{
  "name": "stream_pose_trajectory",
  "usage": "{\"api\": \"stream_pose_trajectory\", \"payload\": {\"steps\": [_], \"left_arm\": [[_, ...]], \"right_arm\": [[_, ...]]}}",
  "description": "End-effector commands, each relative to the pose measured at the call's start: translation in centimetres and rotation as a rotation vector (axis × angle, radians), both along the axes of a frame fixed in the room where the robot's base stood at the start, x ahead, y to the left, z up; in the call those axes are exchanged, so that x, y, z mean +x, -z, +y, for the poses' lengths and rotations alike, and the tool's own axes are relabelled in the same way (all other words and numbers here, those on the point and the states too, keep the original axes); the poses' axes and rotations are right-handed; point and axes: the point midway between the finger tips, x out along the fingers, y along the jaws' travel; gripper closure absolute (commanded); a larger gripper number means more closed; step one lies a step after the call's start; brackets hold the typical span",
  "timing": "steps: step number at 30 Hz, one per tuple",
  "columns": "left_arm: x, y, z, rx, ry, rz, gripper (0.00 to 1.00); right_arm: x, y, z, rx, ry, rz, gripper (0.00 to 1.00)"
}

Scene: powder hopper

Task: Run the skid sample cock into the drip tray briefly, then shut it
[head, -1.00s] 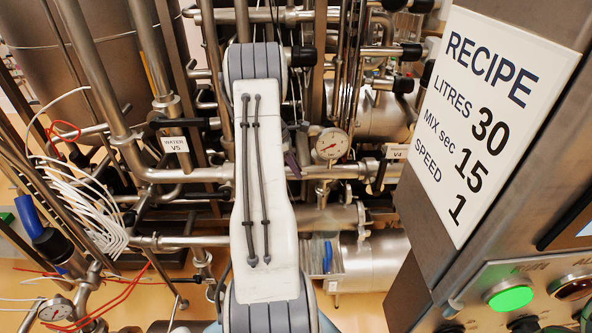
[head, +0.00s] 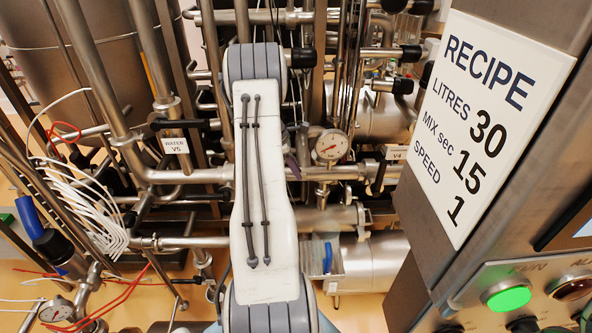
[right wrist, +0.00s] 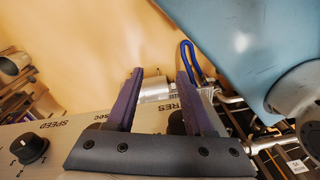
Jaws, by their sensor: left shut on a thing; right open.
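My left arm crosses the middle of the head view and hides much of the pipework. Only a small purple part of my left gripper (head: 292,164) shows, just right of the white arm link, below left of the round gauge. It is shut on a thing hidden from view, which looks to be the sample cock's handle; I cannot see whether the cock is open or shut. A small metal tray (head: 337,262), seemingly the drip tray, sits lower right of the arm with a blue piece at it. In the right wrist view my right gripper (right wrist: 160,73) is open and empty.
A pressure gauge (head: 332,145) stands on the pipe right of my arm. Valve tags V5 (head: 175,146) and V4 (head: 396,152) hang on either side. The recipe board (head: 488,110) and a control panel with a lit green button (head: 508,298) fill the right.

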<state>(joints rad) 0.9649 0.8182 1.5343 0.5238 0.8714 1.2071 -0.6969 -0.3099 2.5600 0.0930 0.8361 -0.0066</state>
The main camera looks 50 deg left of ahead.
Motion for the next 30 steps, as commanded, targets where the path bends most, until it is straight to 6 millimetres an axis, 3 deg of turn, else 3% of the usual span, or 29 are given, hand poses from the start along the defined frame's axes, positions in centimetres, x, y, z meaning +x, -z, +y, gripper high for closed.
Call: {"api": "stream_pose_trajectory", "payload": {"steps": [8,9,11,12,23,30], "left_arm": [[0.4,-0.4,0.5,0.016,-0.012,-0.014,1.00],[0.4,-0.4,0.5,0.016,-0.012,-0.014,0.73],[0.4,-0.4,0.5,0.016,-0.011,-0.013,0.50],[0.4,-0.4,0.5,0.016,-0.009,-0.012,0.47],[0.1,-0.6,0.4,0.011,-0.005,-0.009,0.47],[-1.2,-4.2,1.4,0.016,-0.006,-0.011,0.47]], "right_arm": [[0.0,0.0,0.0,0.000,0.000,0.000,0.47],[0.0,0.0,0.0,0.000,0.000,0.000,0.47],[0.0,0.0,0.0,0.000,0.000,0.000,0.47],[0.0,0.0,0.0,0.000,0.000,0.000,0.47],[0.0,0.3,0.0,0.000,0.000,0.000,0.47],[0.0,1.9,0.0,0.000,0.003,0.000,0.47]]}}
